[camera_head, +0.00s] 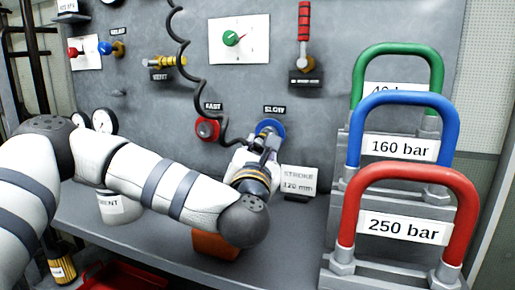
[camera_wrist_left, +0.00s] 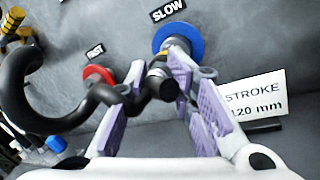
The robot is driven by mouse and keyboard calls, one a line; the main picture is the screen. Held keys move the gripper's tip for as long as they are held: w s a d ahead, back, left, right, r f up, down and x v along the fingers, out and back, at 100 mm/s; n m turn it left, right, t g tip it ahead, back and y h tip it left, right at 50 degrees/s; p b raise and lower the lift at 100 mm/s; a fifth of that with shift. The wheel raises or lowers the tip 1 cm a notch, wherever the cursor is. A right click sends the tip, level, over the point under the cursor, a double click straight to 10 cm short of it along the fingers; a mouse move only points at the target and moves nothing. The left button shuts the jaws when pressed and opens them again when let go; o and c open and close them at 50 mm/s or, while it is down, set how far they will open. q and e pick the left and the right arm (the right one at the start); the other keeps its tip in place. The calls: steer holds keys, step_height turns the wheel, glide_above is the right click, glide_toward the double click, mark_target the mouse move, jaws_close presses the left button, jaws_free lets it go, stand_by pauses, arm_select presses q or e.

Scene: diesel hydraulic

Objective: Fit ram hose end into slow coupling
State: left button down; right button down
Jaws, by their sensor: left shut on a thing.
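The slow coupling is a blue round disc under the SLOW label. It shows on the grey panel in the head view (camera_head: 270,128) and in the left wrist view (camera_wrist_left: 178,40). My left gripper (camera_head: 262,145) is right in front of it, shut on the ram hose end (camera_wrist_left: 158,74), a dark fitting with a brass-coloured band. The hose end lines up with the blue disc and overlaps it in the left wrist view. I cannot tell whether it is seated inside. The black ram hose (camera_wrist_left: 40,122) runs from it to the left. My right gripper is not in view.
The red fast coupling (camera_head: 207,129) is just left of the blue one. A STROKE 120 mm card (camera_head: 299,182) stands close on the right. Green, blue and red-handled blocks (camera_head: 405,226) fill the right side of the bench. A white pot (camera_head: 119,210) stands behind my left arm.

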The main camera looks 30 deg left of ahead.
arm_select(q)
steer(key=shift+w, duration=0.3)
steer(key=c, duration=1.3)
jaws_free()
steer(key=v, duration=0.7)
steer(key=shift+s+d+f, duration=0.1)
steer(key=shift+s, duration=0.2)
